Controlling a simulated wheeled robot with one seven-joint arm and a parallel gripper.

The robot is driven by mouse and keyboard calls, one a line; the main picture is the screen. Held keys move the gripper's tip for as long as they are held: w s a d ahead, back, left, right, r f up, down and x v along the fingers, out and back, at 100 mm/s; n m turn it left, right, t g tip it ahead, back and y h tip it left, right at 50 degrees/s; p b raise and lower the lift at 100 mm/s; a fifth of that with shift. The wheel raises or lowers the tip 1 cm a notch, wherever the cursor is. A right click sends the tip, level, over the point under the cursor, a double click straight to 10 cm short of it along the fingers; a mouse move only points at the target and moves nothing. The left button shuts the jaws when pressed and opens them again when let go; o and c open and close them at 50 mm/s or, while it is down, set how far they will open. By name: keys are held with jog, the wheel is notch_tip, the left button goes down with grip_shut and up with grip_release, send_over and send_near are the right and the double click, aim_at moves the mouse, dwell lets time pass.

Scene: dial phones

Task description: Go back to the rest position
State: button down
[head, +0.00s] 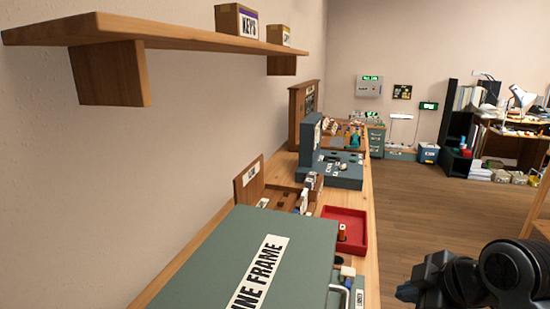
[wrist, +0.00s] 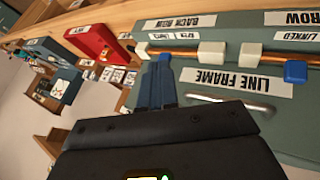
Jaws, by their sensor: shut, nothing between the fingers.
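My gripper (head: 405,292) is at the lower right of the head view, out over the floor beside the bench and to the right of the green line frame (head: 205,262). In the wrist view the blue-grey fingers (wrist: 159,66) are together with nothing between them. Behind them the line frame (wrist: 300,130) shows upside down, with a copper rod carrying white blocks (wrist: 211,54) and blue blocks (wrist: 295,71). The fingertips overlap the near blue piece in that view; I cannot tell whether they touch. The rest position is not marked in either view.
A wooden bench (head: 369,203) runs along the left wall, with a red tray (head: 330,212) and green devices (head: 335,181) on it. A wooden shelf (head: 180,30) with small boxes hangs above. The wooden floor (head: 415,215) to the right is open as far as a cluttered desk (head: 520,133).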

jog(key=s+a+f+m+t, duration=0.1)
jog(key=s+a+f+m, duration=0.1)
jog(key=s, duration=0.3)
jog(key=s+a+f+m+t, duration=0.1)
jog(key=s+a+f+m, duration=0.2)
jog(key=s+f+m, duration=0.1)
jog(key=s+a+f+m+t+h, duration=0.1)
jog(key=s+a+f+m+t, duration=0.1)
jog(key=s, duration=0.5)
jog(key=shift+s+a+f+m, duration=0.1)
jog(key=shift+a+f+m, duration=0.15)
jog(key=shift+f, duration=0.4)
jog(key=shift+s+a+f+m, duration=0.1)
jog(key=shift+f+m, duration=0.15)
jog(key=shift+f, duration=0.4)
jog(key=s+d+r+m+t, duration=0.1)
jog(key=s+r, duration=0.2)
jog(key=s, duration=0.5)
jog(key=s+d+r+m+t+h, duration=0.1)
jog(key=s+d+r, duration=0.1)
jog(key=s, duration=0.6)
jog(key=s+d+r+m+t, duration=0.1)
jog(key=s+r, duration=0.3)
jog(key=s, duration=0.4)
jog(key=shift+d+r+m+t+h, duration=0.3)
jog(key=shift+d+m+t+h, duration=0.1)
jog(key=shift+m, duration=0.1)
jog(key=shift+w, duration=0.1)
